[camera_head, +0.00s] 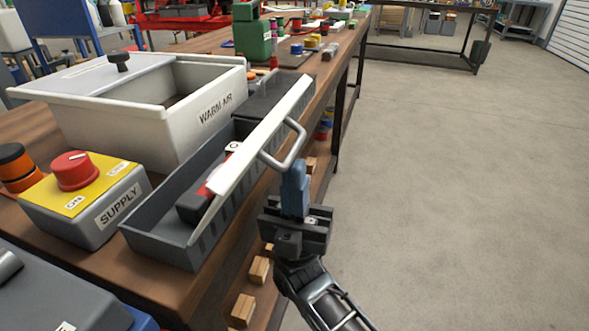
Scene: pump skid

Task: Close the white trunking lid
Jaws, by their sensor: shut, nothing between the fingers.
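The white trunking lid (262,134) is a long narrow strip standing up and open along the right side of the grey trunking (157,245). A bent metal handle (296,146) sticks out from the lid's right face. My gripper (294,172) is to the right of the trunking, its blue fingers pointing up and shut with nothing between them. The fingertips are just below the handle's outer end; I cannot tell if they touch it. Part of the trunking's inside is hidden behind the lid.
A black and red device (192,208) lies in the trunking. To its left are a yellow-topped SUPPLY box (110,213) with a red knob and a white WARM AIR box (92,130). Wooden blocks (258,270) sit below the bench edge. The floor (450,200) at right is clear.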

